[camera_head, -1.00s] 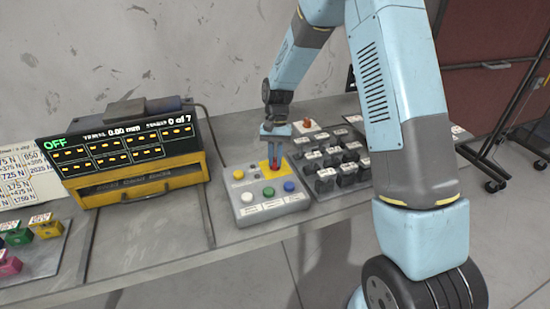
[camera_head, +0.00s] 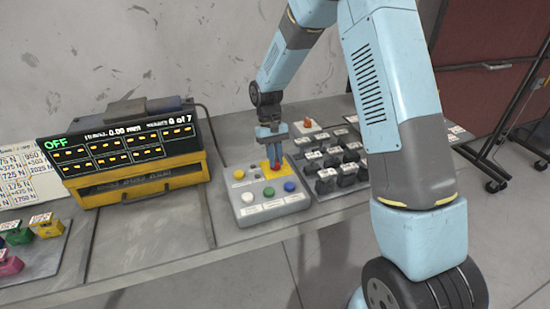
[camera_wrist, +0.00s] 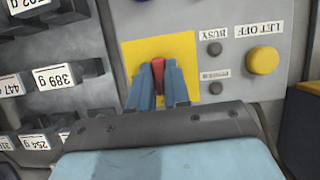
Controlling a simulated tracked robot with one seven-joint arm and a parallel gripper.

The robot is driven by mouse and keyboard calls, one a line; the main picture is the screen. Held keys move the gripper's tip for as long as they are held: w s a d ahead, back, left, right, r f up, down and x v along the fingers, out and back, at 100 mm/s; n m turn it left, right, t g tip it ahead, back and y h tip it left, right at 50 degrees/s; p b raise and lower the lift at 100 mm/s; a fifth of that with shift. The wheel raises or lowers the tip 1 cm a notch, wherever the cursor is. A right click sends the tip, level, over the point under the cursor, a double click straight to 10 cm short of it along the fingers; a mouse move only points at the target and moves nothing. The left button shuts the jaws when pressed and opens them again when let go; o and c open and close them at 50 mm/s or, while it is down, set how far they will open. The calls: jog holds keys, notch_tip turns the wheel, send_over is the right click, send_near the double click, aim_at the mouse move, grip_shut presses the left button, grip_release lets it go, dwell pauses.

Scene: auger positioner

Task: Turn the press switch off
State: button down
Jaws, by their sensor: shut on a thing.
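The press switch is a red lever (camera_wrist: 158,70) on a yellow square plate (camera_wrist: 188,44) on a grey control box (camera_head: 247,211). My gripper (camera_wrist: 158,78) is shut on the red lever, one finger on each side of it. In the head view my gripper (camera_head: 273,160) comes down onto the yellow plate from above and hides much of the lever. The display of the yellow machine (camera_head: 130,180) reads "OFF", "0.00 mm" and "0 of 7".
The box also carries yellow, green, blue and white buttons. The yellow one, labelled LET OFF (camera_wrist: 262,60), is beside the plate. Dark labelled weights (camera_head: 325,180) stand close to the right. Coloured blocks (camera_head: 45,228) lie at far left.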

jog(key=shift+w, duration=0.15)
jog(key=c, duration=1.1)
grip_release()
jog(key=v, duration=1.3)
jog(key=shift+r, duration=0.3)
jog(key=shift+r, duration=0.1)
